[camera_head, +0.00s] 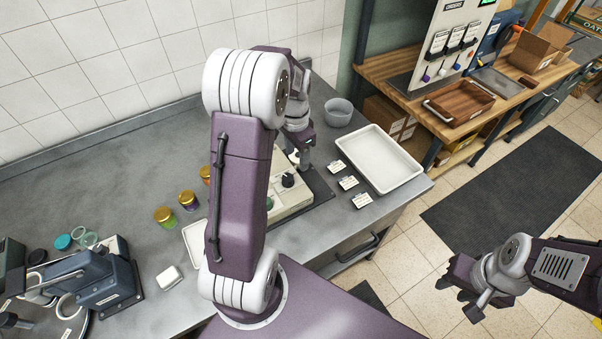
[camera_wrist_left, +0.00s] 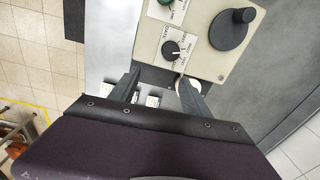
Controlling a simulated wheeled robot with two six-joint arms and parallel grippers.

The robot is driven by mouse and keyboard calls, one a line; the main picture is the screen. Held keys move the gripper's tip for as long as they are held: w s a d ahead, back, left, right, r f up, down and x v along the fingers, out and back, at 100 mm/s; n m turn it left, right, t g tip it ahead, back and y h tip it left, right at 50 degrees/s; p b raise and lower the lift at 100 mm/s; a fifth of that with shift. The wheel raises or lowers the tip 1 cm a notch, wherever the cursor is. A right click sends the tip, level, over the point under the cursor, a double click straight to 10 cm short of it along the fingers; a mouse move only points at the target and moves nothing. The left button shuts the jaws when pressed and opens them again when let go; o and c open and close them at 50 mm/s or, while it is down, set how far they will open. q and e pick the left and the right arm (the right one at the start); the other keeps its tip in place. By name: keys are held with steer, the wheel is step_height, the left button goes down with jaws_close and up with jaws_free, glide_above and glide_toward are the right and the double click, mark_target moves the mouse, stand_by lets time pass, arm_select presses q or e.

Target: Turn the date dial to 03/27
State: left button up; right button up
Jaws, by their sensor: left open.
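A cream panel device (camera_wrist_left: 204,62) stands on the counter. In the left wrist view it carries a small black dial (camera_wrist_left: 171,48) with a pale pointer mark and a ring of printed labels, too small to read. A larger black knob with a raised grip (camera_wrist_left: 228,30) and part of a green knob (camera_wrist_left: 166,3) also show on it. My left gripper (camera_wrist_left: 158,77) is open and empty, its fingers near the panel's edge, below the small dial in that view. In the head view my left arm hides much of the device (camera_head: 292,205). My right gripper (camera_head: 460,294) hangs over the floor, away from the device.
Beside the device are a white tray (camera_head: 378,158), several small label cards (camera_head: 349,183) and a grey bowl (camera_head: 339,111). Gold-lidded jars (camera_head: 188,200) stand to its left. A wooden bench (camera_head: 404,76) with a dispenser panel is at the back right.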

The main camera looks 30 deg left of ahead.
mark_target(288, 177)
arm_select(q)
steer(key=a+f, duration=0.1)
steer(key=s+a, duration=0.1)
steer(key=a, duration=0.1)
steer(key=shift+f+n+g, duration=0.3)
steer(key=shift+f+n, duration=0.1)
steer(key=shift+d+f, duration=0.1)
steer(key=shift+f, duration=0.25)
step_height(288, 177, down, 8)
steer(key=shift+f+p, duration=0.2)
steer(key=shift+p, duration=0.6)
jaws_close()
